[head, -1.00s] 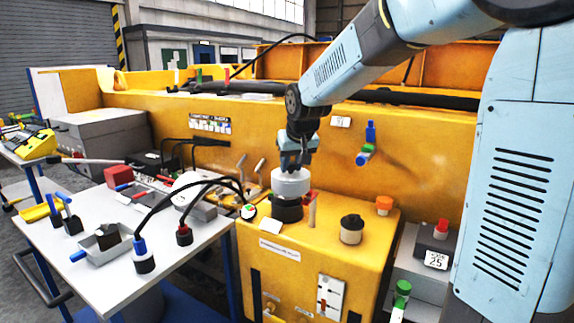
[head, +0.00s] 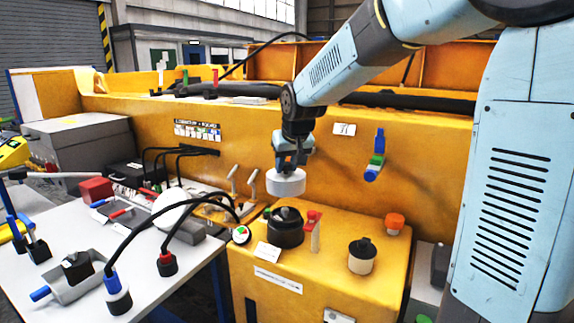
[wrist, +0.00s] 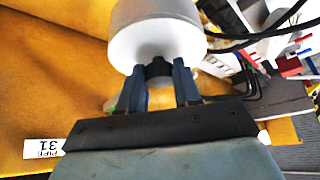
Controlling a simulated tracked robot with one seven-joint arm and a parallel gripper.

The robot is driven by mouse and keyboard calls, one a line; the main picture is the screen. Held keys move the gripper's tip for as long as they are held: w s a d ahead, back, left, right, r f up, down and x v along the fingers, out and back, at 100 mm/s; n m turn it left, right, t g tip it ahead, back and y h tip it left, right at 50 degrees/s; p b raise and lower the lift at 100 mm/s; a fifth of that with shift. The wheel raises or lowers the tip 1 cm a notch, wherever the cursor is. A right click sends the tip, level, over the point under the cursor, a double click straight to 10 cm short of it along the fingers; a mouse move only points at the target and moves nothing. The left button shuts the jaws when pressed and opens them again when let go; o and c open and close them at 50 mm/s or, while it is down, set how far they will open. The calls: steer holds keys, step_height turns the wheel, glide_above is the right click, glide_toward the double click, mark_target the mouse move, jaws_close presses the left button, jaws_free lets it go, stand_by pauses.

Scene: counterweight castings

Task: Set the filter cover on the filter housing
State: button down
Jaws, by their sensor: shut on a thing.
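The filter cover (head: 286,181) is a white round cap held level under my gripper (head: 289,165). In the wrist view the fingers of my gripper (wrist: 158,75) are shut on the dark knob of the filter cover (wrist: 160,30). What I take as the filter housing (head: 285,232) is a black round body with a dark raised centre, on top of the yellow cabinet. The cover hangs above it in the picture with a visible gap, apart from it. How far behind it the cover sits, I cannot tell. The wrist view does not show the housing.
On the yellow cabinet (head: 330,262) stand a red-topped post (head: 314,232), a black-lidded cream canister (head: 362,258) and an orange knob (head: 394,222). Two levers (head: 243,181) rise behind left. A grey table (head: 185,282) with cables and tools is left. A yellow wall lies behind.

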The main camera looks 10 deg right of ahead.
mark_target(288, 177)
steer(key=shift+s, duration=0.1)
steer(key=shift+a+f, duration=0.1)
steer(key=shift+f, duration=2.75)
steer(key=shift+f, duration=2)
steer(key=c, duration=0.7)
jaws_free()
steer(key=shift+s, duration=0.1)
steer(key=v, duration=1.3)
steer(key=shift+s+r, duration=0.15)
steer(key=shift+r, duration=0.15)
